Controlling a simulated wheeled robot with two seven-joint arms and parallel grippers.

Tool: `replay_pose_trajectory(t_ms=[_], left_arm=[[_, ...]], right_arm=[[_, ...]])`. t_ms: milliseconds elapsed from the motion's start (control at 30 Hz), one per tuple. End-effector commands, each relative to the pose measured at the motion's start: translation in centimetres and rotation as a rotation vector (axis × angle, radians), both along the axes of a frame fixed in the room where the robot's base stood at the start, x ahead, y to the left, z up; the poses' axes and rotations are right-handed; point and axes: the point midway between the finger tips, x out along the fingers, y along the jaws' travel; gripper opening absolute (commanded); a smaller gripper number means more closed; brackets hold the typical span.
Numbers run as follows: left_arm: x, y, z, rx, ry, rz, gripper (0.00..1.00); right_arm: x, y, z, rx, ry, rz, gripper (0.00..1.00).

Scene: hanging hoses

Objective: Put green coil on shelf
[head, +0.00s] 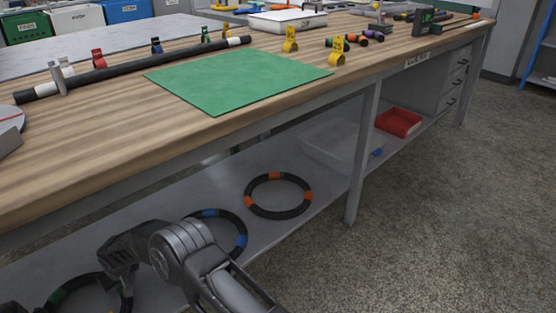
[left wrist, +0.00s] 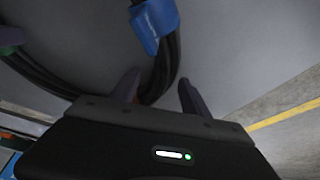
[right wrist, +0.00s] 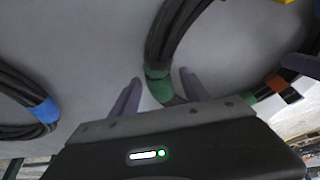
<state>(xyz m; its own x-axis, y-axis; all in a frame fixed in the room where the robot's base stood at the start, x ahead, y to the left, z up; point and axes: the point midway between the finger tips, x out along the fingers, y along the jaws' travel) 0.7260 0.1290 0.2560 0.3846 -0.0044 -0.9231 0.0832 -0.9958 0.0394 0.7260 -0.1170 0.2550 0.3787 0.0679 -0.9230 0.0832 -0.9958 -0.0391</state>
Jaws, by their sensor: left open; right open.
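The green coil (head: 58,296), a black hose ring with green bands, lies at the lower left on the grey shelf (head: 325,185) under the workbench, partly hidden by my right arm. My right gripper (head: 122,262) is over its upper edge. In the right wrist view, a green-banded stretch of the coil (right wrist: 158,88) shows between the open fingers (right wrist: 160,84); I cannot tell how deep it sits. In the left wrist view, my left gripper (left wrist: 160,88) is open, with a blue-banded hose (left wrist: 155,28) just beyond its fingertips. The left gripper is not clear in the head view.
A blue-banded coil (head: 240,240) lies behind my right arm, and an orange-banded coil (head: 278,195) lies further right. A clear bin (head: 330,145) and a red tray (head: 398,122) are on the shelf. A table leg (head: 362,155) stands at the front edge. The bench top holds a green mat (head: 235,78).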

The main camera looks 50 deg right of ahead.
Motion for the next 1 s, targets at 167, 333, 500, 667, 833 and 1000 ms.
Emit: replay_pose_trajectory(t_ms=[167, 333, 500, 667, 833, 1000], left_arm=[[0.0, 0.0, 0.0, 0.000, 0.000, 0.000, 0.54], [0.0, 0.0, 0.2, 0.000, 0.000, 0.000, 0.54], [-0.4, 0.0, 1.5, 0.001, -0.002, -0.001, 0.54], [-1.5, 0.0, 4.0, 0.000, -0.002, 0.000, 0.54], [-2.9, 0.0, 7.3, -0.002, -0.003, -0.001, 0.54], [-4.1, 0.0, 9.9, 0.000, -0.001, -0.001, 0.54]], right_arm=[[0.0, 0.0, 0.0, 0.000, 0.000, 0.000, 0.54], [0.0, 0.0, 0.0, 0.000, 0.000, 0.000, 0.54], [0.0, 0.0, 0.0, 0.000, 0.000, 0.000, 0.54], [0.0, 0.0, 0.0, 0.000, 0.000, 0.000, 0.54], [0.0, 0.0, 0.0, 0.000, 0.000, 0.000, 0.54], [0.0, 0.0, 0.0, 0.000, 0.000, 0.000, 0.54]])
